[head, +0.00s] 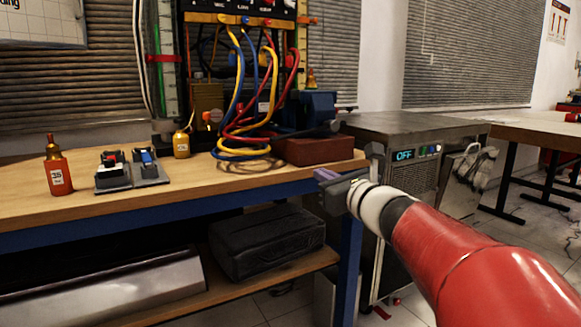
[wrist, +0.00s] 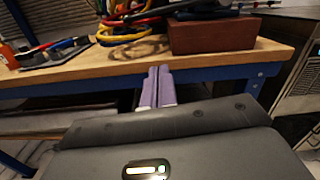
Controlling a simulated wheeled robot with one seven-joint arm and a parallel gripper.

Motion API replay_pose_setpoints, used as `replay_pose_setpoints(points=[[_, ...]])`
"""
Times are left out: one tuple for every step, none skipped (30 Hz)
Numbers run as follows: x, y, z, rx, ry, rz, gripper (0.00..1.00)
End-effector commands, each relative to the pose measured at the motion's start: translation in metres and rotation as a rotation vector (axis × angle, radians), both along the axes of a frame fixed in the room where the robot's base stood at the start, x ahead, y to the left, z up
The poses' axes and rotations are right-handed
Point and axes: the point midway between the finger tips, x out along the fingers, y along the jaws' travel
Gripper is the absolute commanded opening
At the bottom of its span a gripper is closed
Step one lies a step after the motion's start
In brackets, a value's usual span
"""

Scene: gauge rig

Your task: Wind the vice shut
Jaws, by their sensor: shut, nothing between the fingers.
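The blue vice (head: 318,106) stands on a reddish-brown block (head: 318,151) at the right end of the workbench. A dark bar or handle (head: 325,130) shows at its front, partly lost against the block. How far its jaws are apart cannot be told. In the wrist view the block (wrist: 212,38) is ahead and right, with dark metal parts (wrist: 190,14) above it, cut by the top edge. My gripper (head: 326,175) is off the bench's front edge, below and in front of the block, touching nothing. Its purple fingers (wrist: 157,86) are together and empty.
Coloured cables (head: 250,135) hang from a panel left of the vice. Small bottles (head: 59,165) and a grey tray of parts (head: 130,176) stand further left. A metal cabinet (head: 405,125) marked OFF stands close right. A black case (head: 267,243) lies on the lower shelf.

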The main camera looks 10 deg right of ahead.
Motion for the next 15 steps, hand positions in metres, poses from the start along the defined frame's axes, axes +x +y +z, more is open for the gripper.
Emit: replay_pose_setpoints(points=[[0.007, 0.003, -0.001, 0.0, 0.002, 0.003, 0.0], [0.012, 0.005, 0.0, 0.001, 0.003, 0.004, 0.0], [0.019, 0.007, -0.001, 0.003, 0.004, 0.003, 0.0], [0.024, 0.008, 0.0, 0.002, 0.004, 0.003, 0.0], [0.031, 0.011, 0.0, 0.001, 0.004, 0.004, 0.0], [0.039, 0.013, 0.0, 0.001, 0.004, 0.003, 0.0], [0.045, 0.015, 0.0, 0.003, 0.004, 0.003, 0.0], [0.052, 0.018, 0.001, 0.003, 0.004, 0.004, 0.0], [0.06, 0.02, 0.001, 0.002, 0.005, 0.003, 0.0], [0.066, 0.022, 0.002, 0.002, 0.004, 0.004, 0.0], [0.072, 0.025, 0.002, 0.001, 0.005, 0.003, 0.0], [0.08, 0.027, 0.003, 0.002, 0.005, 0.003, 0.0], [0.086, 0.029, 0.003, 0.002, 0.005, 0.003, 0.0], [0.091, 0.031, 0.003, 0.002, 0.005, 0.002, 0.0], [0.089, 0.031, 0.017, 0.0, 0.001, 0.001, 0.0]])
